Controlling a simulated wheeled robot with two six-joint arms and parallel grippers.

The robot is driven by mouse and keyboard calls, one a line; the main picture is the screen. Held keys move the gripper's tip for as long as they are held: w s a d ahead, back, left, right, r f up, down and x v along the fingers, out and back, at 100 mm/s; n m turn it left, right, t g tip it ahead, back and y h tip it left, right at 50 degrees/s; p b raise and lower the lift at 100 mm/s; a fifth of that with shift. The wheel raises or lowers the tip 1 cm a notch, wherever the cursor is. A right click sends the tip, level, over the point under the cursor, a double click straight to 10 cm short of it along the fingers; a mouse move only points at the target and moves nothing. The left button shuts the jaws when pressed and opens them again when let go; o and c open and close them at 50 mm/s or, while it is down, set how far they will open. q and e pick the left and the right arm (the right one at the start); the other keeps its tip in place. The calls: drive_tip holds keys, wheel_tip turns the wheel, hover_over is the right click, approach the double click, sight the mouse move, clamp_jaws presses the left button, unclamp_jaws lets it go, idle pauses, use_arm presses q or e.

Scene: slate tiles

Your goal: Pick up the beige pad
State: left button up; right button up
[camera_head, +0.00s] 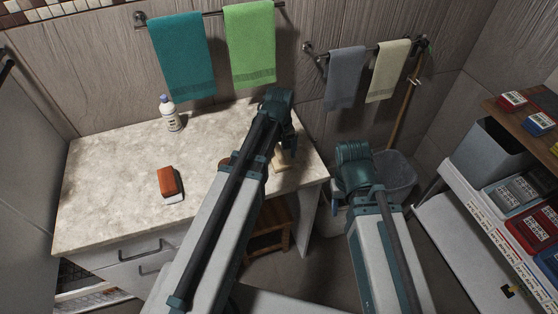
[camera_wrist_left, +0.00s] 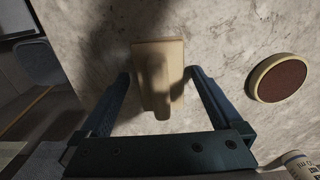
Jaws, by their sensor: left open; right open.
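The beige pad (camera_wrist_left: 177,88) lies on the pale stone counter in the left wrist view, a flat piece with a raised, grip-like part on top. In the head view the pad (camera_head: 279,161) is near the counter's right end, partly hidden by my left arm. My left gripper (camera_wrist_left: 159,76) is open, with one finger on each side of the pad; I cannot tell whether they touch it. In the head view the left gripper (camera_head: 286,145) is largely hidden by its own arm. My right arm shows at the counter's right, but its gripper is out of sight.
A round brown-topped disc (camera_wrist_left: 281,79) lies right of the pad, and a white labelled container (camera_wrist_left: 301,164) stands nearby. A red-brown brush or block (camera_head: 168,181) and a white bottle (camera_head: 171,114) are on the counter (camera_head: 110,190). A grey bin (camera_head: 394,175) stands beyond its right edge.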

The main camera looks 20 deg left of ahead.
drive_tip(key=shift+r, duration=0.1)
use_arm(q)
drive_tip(key=c, duration=1.3)
drive_tip(key=shift+r, duration=0.25)
use_arm(e)
drive_tip(key=shift+r, duration=0.2)
